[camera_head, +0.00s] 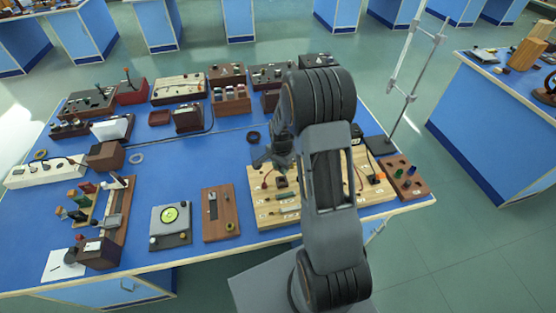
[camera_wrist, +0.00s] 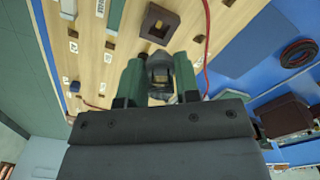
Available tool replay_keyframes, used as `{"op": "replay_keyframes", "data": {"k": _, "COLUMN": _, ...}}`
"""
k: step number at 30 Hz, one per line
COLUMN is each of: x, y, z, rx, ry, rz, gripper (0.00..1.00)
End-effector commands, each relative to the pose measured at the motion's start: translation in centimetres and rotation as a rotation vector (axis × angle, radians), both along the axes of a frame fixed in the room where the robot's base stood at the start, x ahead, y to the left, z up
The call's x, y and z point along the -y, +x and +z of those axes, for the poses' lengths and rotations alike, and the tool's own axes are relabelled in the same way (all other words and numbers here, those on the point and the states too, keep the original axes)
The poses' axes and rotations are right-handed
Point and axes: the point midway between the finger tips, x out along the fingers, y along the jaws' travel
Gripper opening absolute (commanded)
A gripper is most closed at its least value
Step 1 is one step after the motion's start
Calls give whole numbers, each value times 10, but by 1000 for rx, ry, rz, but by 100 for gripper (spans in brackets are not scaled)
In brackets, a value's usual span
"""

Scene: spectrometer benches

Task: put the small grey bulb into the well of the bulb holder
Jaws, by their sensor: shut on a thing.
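My gripper (camera_wrist: 160,82) is shut on the small grey bulb (camera_wrist: 158,68) in the wrist view; the jaws hide part of it. A dark brown square block with an open square well (camera_wrist: 149,35), which looks like the bulb holder, sits on the pale wooden board just beyond the fingertips. The bulb is apart from the well. In the head view my gripper (camera_head: 274,161) hangs over the board's back left part, close to the dark square holder (camera_head: 281,182). The bulb cannot be made out there.
The pale wooden board (camera_head: 258,221) carries red wires and small parts. A red wire (camera_wrist: 207,35) runs beside my gripper. A brown rack with coloured pieces (camera_head: 408,190) and a metal stand (camera_head: 409,92) are at right.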

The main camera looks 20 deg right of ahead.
Motion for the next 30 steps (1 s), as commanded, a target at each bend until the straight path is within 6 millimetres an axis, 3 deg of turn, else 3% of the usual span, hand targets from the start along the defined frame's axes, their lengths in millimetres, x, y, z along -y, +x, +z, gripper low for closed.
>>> {"op": "replay_keyframes", "data": {"k": 11, "x": 1, "y": 0, "z": -12, "rx": 0, "ry": 0, "rz": -2, "gripper": 8}}
{"op": "replay_keyframes", "data": {"k": 30, "x": -1, "y": 0, "z": -52, "rx": 0, "ry": 0, "rz": 2, "gripper": 8}}
